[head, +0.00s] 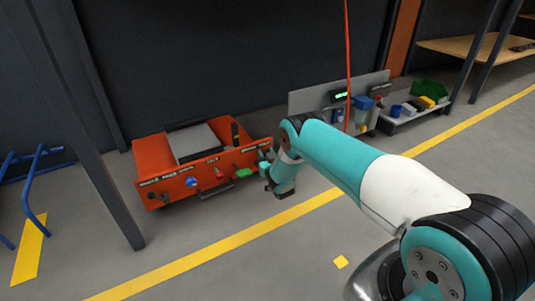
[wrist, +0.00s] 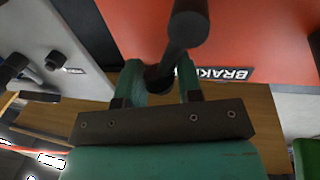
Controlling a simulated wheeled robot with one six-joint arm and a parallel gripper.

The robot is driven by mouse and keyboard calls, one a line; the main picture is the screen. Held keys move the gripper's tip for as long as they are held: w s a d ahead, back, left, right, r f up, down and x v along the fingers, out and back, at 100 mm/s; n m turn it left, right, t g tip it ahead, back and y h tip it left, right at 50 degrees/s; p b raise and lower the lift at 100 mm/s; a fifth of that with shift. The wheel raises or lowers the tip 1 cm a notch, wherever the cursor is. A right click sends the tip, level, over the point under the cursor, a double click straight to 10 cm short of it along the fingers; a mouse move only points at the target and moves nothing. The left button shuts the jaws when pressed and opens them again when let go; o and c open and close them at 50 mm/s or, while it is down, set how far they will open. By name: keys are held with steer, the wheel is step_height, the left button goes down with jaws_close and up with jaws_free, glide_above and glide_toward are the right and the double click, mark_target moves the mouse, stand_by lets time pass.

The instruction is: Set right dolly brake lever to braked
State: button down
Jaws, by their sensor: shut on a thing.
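An orange unit (head: 205,160) stands on the floor at left centre in the head view, with controls and labels along its front. My gripper (head: 266,168) is at the right end of this front. In the wrist view my gripper (wrist: 162,75) has its two teal fingers on either side of a black lever (wrist: 180,50), shut on it near its base. The lever's thick round end points up and to the right in that picture. A partly covered label (wrist: 228,73) beginning "BRAK" is beside the fingers on the orange face (wrist: 265,35). The lever is hidden in the head view.
A grey panel (head: 305,99) with small devices stands right of the unit. A low shelf (head: 412,115) with coloured bins is farther right. A dark post (head: 95,150) and blue rails (head: 33,190) are at left. The floor in front is clear, with a yellow line (head: 200,255).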

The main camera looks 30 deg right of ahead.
steer(key=shift+a+r+n+t+p, duration=0.1)
steer(key=shift+a+n+t+p, duration=0.25)
steer(key=shift+n, duration=0.85)
steer(key=shift+a+r+n+t+p, duration=0.15)
steer(key=shift+a+n, duration=0.4)
steer(key=shift+n, duration=0.65)
steer(key=shift+y, duration=0.3)
steer(key=c, duration=1.1)
jaws_free()
steer(key=shift+f, duration=0.1)
steer(key=shift+a, duration=0.1)
steer(key=shift+s, duration=0.1)
